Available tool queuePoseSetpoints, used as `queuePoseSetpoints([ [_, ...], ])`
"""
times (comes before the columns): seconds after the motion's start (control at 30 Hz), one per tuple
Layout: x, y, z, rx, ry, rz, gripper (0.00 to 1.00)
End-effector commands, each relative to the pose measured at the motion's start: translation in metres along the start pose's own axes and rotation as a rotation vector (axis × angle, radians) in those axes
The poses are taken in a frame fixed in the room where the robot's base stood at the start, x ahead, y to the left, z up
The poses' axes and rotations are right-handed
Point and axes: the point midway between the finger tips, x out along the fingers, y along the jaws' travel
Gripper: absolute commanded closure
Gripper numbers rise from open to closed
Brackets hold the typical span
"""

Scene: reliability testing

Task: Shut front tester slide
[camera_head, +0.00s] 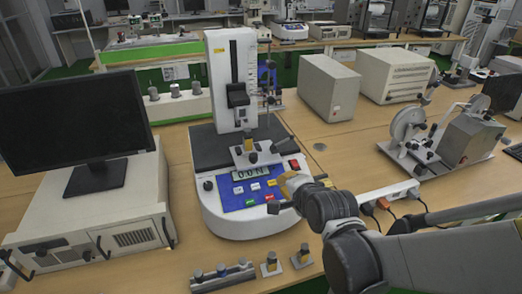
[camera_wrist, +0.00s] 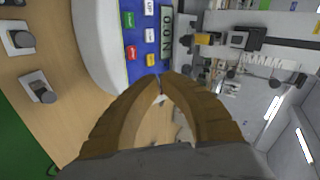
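The front tester (camera_head: 245,218) is a white machine with an upright column (camera_head: 222,70), a blue button panel and a display. A dark slide carriage (camera_head: 238,98) sits partway up the column. A metal clamp fixture (camera_head: 258,152) stands on the dark bed below it. I cannot tell which part is the named slide. My gripper (camera_head: 288,184) is by the right side of the panel. In the wrist view its tan fingers (camera_wrist: 161,76) meet at the tips with nothing seen between them, near the panel's buttons (camera_wrist: 150,40). In the head view, my arm partly hides the tester's right edge.
A monitor (camera_head: 75,118) on a beige unit stands left. Small metal parts (camera_head: 222,273) lie at the front edge. A power strip (camera_head: 385,193) with plugs and a wheeled metal device (camera_head: 445,140) are right. Two beige boxes (camera_head: 328,87) stand behind. Some bare table lies behind my arm.

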Motion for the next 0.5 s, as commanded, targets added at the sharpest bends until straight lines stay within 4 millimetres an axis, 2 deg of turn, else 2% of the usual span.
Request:
queuePoseSetpoints([
  [0.1,0.015,-0.004,0.01,0.125,-0.012,-0.039,1.0],
  [0.2,0.021,-0.004,0.013,0.181,-0.017,-0.056,1.0],
  [0.37,0.035,-0.004,0.014,0.197,-0.019,-0.06,1.0],
  [0.5,0.06,-0.004,0.015,0.197,-0.019,-0.059,1.0],
])
